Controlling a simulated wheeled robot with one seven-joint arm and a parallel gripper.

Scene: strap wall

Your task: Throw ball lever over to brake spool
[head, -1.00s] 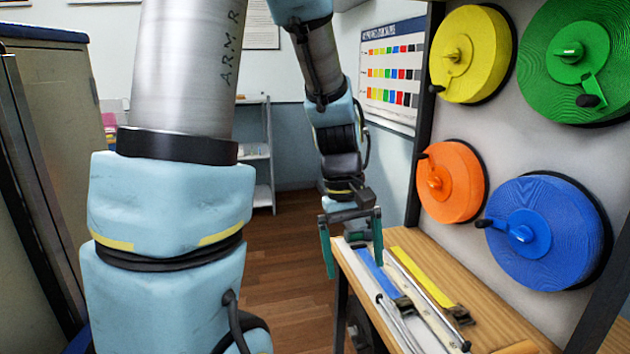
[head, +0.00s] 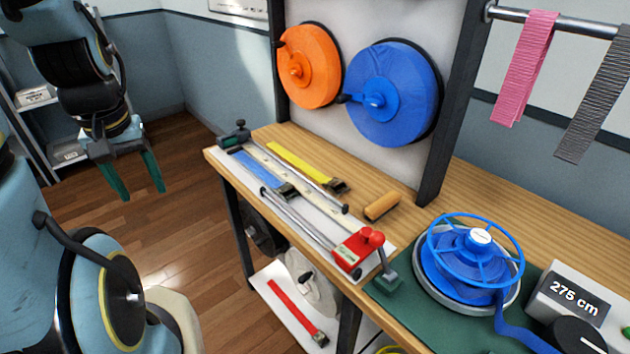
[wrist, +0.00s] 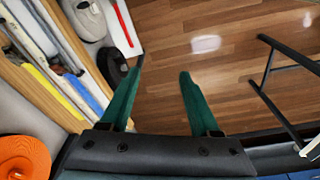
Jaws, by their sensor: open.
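The ball lever (head: 375,238) has a red ball on top, in the head view at the bench's front. Its stem seems to rise from a small dark green block (head: 388,284) and leans left, away from the spool, over a red block (head: 352,256). The brake spool, a blue spool with a spoked handwheel (head: 430,262), sits in a metal dish right of the lever, with blue strap running off it. My gripper (head: 142,193) is open and empty over the floor, left of the bench and far from the lever. Its green fingers show in the wrist view (wrist: 161,70).
Orange (head: 308,68) and blue (head: 395,95) spools hang on the wall panel. Straps, rods and a wooden roller (head: 382,206) lie on the bench. A box reading 275 cm (head: 568,300) stands at the right. The floor (head: 185,240) left of the bench is clear.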

